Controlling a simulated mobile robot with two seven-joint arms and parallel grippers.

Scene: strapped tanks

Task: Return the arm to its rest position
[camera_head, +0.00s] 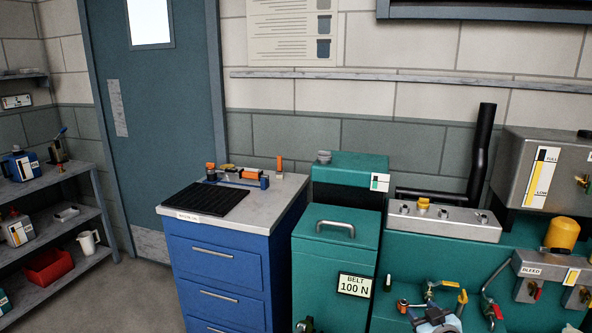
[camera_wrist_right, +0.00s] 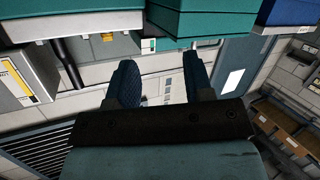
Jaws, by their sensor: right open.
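My right gripper (camera_head: 436,318) shows only partly, at the bottom edge of the head view, in front of the teal machine (camera_head: 415,265). In the right wrist view its two dark fingers (camera_wrist_right: 160,80) stand apart with nothing between them. That view is upside down, with the teal housing (camera_wrist_right: 195,18) along the top and clear of the fingers. Most of my right arm is out of the head view. My left arm and gripper do not show.
A blue drawer cabinet (camera_head: 215,268) carries a black ribbed mat (camera_head: 207,201) and small parts. A teal box (camera_head: 336,247) with a "BELT 100 N" label stands beside it. Pipes and valves (camera_head: 443,290) crowd the lower right, below a steel tank (camera_head: 555,175). Floor (camera_head: 130,295) is clear at left.

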